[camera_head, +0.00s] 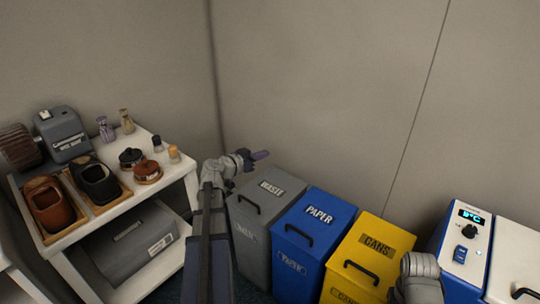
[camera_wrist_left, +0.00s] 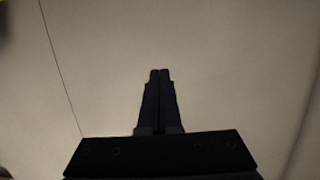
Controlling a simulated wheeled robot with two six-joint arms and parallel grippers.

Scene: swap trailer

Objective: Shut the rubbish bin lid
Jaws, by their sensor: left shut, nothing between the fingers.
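Three bins stand side by side: a grey WASTE bin (camera_head: 262,228), a blue PAPER bin (camera_head: 290,268) and a yellow CANS bin (camera_head: 345,287). Their lids look down: the grey lid (camera_head: 285,183), the blue lid (camera_head: 325,232) and the yellow lid (camera_head: 374,265), with black bar handles near the front. My left gripper (camera_head: 262,155) is shut and empty, above and behind the grey bin's back left corner, near the wall. In the left wrist view its fingers (camera_wrist_left: 160,75) are together against plain wall. My right gripper is out of view; only part of that arm shows.
A white shelf unit (camera_head: 160,205) on the left holds clogs, small jars, bottles and a grey machine (camera_head: 62,133). The wall (camera_head: 330,90) is close behind the bins.

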